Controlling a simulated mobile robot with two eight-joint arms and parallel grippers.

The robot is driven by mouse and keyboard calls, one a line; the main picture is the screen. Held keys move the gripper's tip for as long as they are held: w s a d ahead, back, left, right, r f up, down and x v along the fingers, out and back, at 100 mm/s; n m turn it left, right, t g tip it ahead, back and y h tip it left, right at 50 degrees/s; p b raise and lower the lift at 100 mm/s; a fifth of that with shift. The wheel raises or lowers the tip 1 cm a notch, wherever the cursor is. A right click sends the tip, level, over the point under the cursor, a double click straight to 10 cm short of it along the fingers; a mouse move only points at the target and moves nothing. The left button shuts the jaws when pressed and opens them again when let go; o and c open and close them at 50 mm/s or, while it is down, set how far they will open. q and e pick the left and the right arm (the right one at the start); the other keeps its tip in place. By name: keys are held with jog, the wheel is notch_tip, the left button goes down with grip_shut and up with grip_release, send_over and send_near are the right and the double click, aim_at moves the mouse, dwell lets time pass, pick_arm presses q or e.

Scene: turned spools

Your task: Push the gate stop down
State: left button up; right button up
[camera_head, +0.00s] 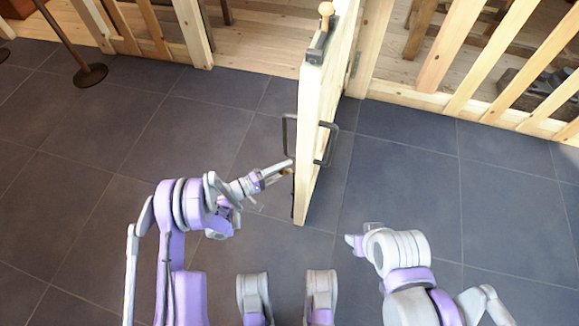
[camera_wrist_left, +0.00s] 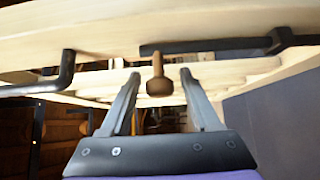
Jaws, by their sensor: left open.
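The wooden gate (camera_head: 309,140) stands open, seen nearly edge-on in the head view. What looks like the gate stop is a black bar (camera_wrist_left: 215,45) on the gate face with a turned wooden knob (camera_wrist_left: 158,83) at its end, in the left wrist view. In the head view it is mostly hidden by the gripper and the gate's edge. My left gripper (camera_head: 287,168) is open at the gate's left face, its fingers on either side of the knob, with gaps visible. My right gripper (camera_head: 355,243) is low on the right, away from the gate; its jaws are unclear.
Black pull handles (camera_head: 326,143) stick out from both gate faces. A black latch with a wooden knob (camera_head: 326,9) sits on the gate's top. A slatted fence (camera_head: 480,75) runs behind. A post base (camera_head: 90,75) stands far left. The tiled floor is otherwise clear.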

pick_arm(q)
jog(key=shift+x, duration=1.05)
grip_shut()
dwell(0.7)
